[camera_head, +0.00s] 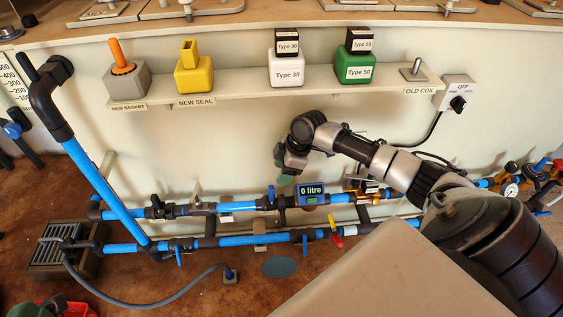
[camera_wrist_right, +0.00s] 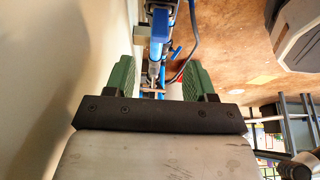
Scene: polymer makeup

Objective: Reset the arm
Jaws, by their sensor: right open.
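My right arm reaches in from the right in the head view. Its gripper (camera_head: 284,179) hangs in front of the cream wall, above the upper blue pipe (camera_head: 238,206) and left of the flow meter (camera_head: 311,194) reading 0 litre. In the right wrist view, the two green fingers of the gripper (camera_wrist_right: 160,75) stand apart with nothing held between them. Blue pipework lies beyond the gap. My left gripper does not show.
A wall shelf (camera_head: 225,92) holds a grey block with an orange peg (camera_head: 126,80), a yellow container (camera_head: 193,72), a white Type 30 bottle (camera_head: 287,65) and a green Type 50 bottle (camera_head: 356,62). A switch box (camera_head: 456,91) is right. Open wall lies between shelf and pipes.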

